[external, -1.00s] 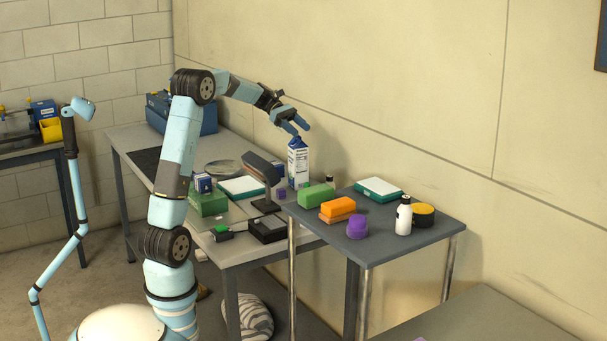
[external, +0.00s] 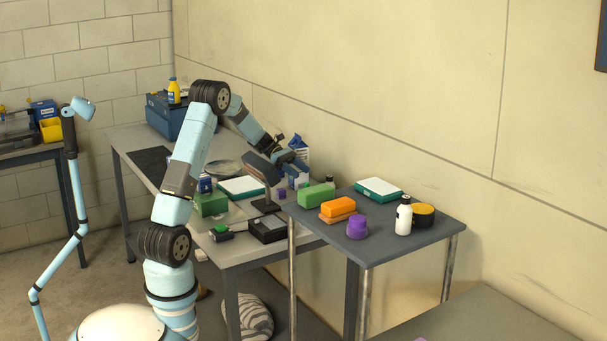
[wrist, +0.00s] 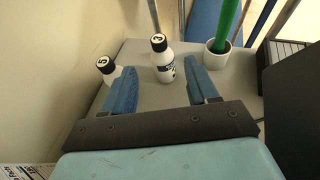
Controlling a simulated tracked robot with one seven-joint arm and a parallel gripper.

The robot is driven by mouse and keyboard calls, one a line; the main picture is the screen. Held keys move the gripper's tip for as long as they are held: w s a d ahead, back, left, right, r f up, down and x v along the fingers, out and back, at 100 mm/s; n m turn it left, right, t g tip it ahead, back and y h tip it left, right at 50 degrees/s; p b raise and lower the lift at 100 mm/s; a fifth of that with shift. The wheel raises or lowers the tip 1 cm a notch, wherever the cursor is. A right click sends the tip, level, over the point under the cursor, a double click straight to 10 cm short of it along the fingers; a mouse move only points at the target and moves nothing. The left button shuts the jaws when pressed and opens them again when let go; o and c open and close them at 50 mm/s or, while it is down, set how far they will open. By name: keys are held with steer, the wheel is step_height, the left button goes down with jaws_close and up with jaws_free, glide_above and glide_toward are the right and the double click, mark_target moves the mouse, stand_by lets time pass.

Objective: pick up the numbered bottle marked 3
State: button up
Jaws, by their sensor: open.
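In the wrist view, a white bottle with a black cap (wrist: 163,62) stands upright between and beyond the fingertips of my gripper (wrist: 160,72). The mark on its cap is too small to read surely. A second white bottle with a black cap (wrist: 106,68) stands to its left, partly behind the left finger; its cap mark looks like a 5. My gripper is open and empty, its fingers on either side of the middle bottle in the picture. In the external view my gripper (external: 294,167) is low over the work table, in front of the milk carton.
A white cup (wrist: 216,52) with a green rod stands right of the bottles. In the external view, a scanner stand (external: 262,168) is close to my gripper. The nearer table (external: 390,243) holds a green box (external: 316,196), orange block (external: 338,207) and white bottle (external: 403,219).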

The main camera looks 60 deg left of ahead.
steer(key=shift+f+x, duration=0.2)
steer(key=shift+x, duration=6.85)
steer(key=shift+w+a, duration=0.15)
steer(key=shift+a, duration=0.05)
jaws_close()
steer(key=shift+r, duration=0.15)
